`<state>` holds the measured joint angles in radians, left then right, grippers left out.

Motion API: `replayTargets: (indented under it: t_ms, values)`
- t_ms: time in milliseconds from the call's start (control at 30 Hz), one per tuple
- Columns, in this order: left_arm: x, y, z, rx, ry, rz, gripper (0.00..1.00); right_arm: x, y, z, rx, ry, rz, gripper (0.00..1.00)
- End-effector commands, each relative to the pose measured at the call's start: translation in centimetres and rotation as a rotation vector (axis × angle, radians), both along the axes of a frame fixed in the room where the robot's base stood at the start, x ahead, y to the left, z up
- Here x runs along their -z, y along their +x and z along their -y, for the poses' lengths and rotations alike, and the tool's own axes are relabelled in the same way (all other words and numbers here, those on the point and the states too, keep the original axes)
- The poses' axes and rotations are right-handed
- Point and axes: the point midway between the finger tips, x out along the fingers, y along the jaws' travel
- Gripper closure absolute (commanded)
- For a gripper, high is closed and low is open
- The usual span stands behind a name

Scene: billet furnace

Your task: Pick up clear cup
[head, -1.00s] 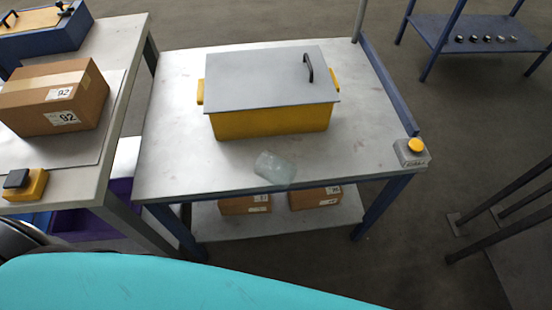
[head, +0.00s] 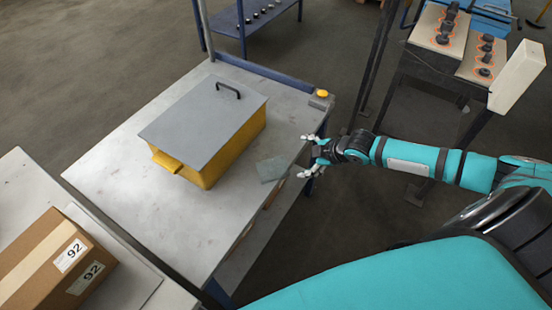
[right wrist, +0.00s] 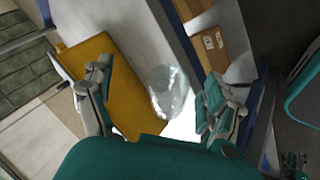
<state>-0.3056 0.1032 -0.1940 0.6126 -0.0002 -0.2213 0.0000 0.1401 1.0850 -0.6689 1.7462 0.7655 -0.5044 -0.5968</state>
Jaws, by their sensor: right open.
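The clear cup (head: 271,169) is a pale, see-through shape near the right edge of the grey table (head: 110,180) in the head view. My right gripper (head: 305,156) is open and empty, just to the right of the cup at the table edge, its fingers pointing toward it. In the right wrist view the cup (right wrist: 168,92) shows between the spread fingers of my right gripper (right wrist: 165,105), apart from both. My left gripper is not in view.
A yellow box (head: 235,142) with a grey lid and black handle stands beside the cup. A cardboard box (head: 50,262) sits on another table at lower left. A yellow button box (head: 322,97) is at the table corner. Cardboard boxes (right wrist: 208,44) show below the tabletop.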

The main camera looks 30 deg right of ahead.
Motion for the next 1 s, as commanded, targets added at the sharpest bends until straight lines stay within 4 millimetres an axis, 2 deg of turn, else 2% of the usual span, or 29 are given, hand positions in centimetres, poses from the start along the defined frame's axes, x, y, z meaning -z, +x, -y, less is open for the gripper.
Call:
replayTargets:
  t_ms: [33,100,200,333,467,800,1000]
  values:
    - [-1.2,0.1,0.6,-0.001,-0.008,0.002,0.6,-3.6,-0.8,-0.6,-0.074,-0.031,-0.002,0.12]
    - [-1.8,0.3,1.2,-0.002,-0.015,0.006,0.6,-6.4,-2.2,-1.6,-0.155,-0.056,-0.015,0.12]
    - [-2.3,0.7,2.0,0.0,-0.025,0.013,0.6,-8.7,-4.1,-2.6,-0.233,-0.08,-0.036,0.12]
    - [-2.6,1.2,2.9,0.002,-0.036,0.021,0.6,-9.8,-5.2,-3.3,-0.281,-0.092,-0.05,0.12]
    - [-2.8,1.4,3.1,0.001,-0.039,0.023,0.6,-8.7,-4.7,-4.0,-0.288,-0.089,-0.055,0.12]
    - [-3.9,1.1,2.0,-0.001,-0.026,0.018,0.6,-3.0,-0.9,-6.2,-0.285,-0.088,-0.053,0.12]
    - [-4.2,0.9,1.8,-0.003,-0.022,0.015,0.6,-0.7,0.6,-6.9,-0.286,-0.092,-0.051,0.12]
